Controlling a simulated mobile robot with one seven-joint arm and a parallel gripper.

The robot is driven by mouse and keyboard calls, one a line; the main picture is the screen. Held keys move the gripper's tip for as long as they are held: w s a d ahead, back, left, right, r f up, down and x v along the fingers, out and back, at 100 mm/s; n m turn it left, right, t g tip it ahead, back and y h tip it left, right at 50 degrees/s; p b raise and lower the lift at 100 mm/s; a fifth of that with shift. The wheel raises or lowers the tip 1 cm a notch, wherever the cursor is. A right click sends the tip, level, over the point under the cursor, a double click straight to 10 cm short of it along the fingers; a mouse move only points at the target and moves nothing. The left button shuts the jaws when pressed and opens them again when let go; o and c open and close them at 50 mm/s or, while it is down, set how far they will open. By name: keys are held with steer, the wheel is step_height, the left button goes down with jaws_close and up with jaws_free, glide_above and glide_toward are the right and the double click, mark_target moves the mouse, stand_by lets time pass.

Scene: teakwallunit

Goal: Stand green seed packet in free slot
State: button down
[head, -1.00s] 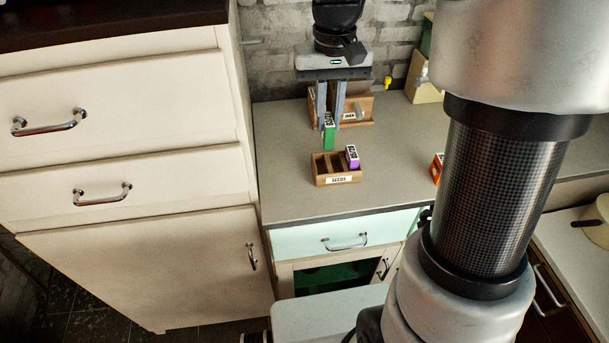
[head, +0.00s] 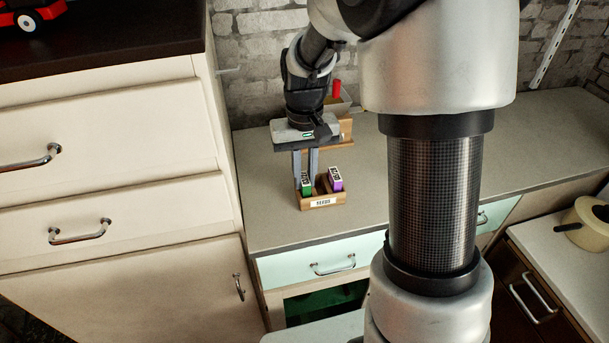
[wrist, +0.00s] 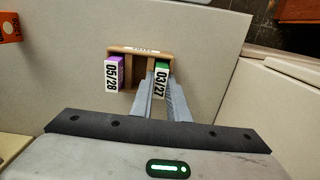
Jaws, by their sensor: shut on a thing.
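The green seed packet (head: 306,187) is upright between the fingers of my gripper (head: 306,176), which is shut on it. It is at the left slot of the wooden seeds box (head: 323,203). In the wrist view the green packet (wrist: 162,79) shows its 03/27 top edge, at the box's right end. Its lower part is hidden, so I cannot tell whether it touches the slot floor. A purple packet (head: 335,179) stands in the slot at the other end. In the wrist view the middle slot (wrist: 140,74) between them looks empty.
Another wooden holder (head: 346,128) stands behind, partly hidden by my arm. Tall cream cabinets (head: 120,190) rise close on the left. The grey counter (head: 270,230) around the box is clear.

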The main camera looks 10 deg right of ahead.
steer(key=shift+f, duration=0.1)
steer(key=c, duration=1.7)
jaws_free()
